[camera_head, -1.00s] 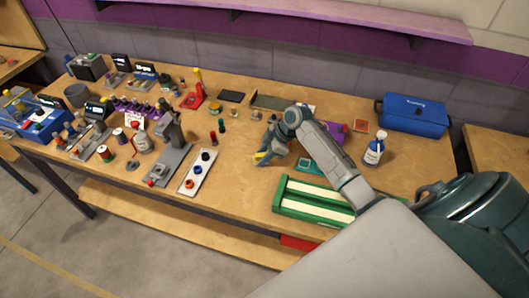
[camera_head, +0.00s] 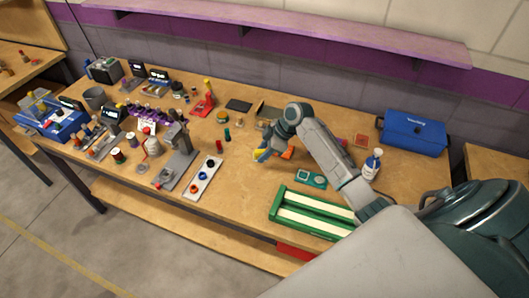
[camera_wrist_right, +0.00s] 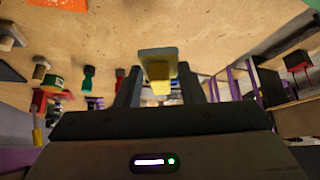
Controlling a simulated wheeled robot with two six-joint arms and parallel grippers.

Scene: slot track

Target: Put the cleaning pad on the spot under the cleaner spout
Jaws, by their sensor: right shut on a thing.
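The cleaning pad (camera_head: 258,156) is a small yellow block held in my right gripper (camera_head: 262,151) over the middle of the bench. In the right wrist view the pad (camera_wrist_right: 158,68) sits between the two dark fingers, with a pale grey-green face toward its far end. I cannot tell from the head view how high it is above the bench. A white bottle with a blue label and spout-like top (camera_head: 372,165) stands to the right, beyond my arm. I cannot make out a marked spot under its spout. My left gripper is not in view.
A green tray (camera_head: 280,207) lies at the front edge and a teal device (camera_head: 310,178) just behind it. A blue toolbox (camera_head: 413,133) stands at the back right. Fixtures and small parts crowd the left, including a white strip (camera_head: 203,177) and a red lever stand (camera_head: 204,104).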

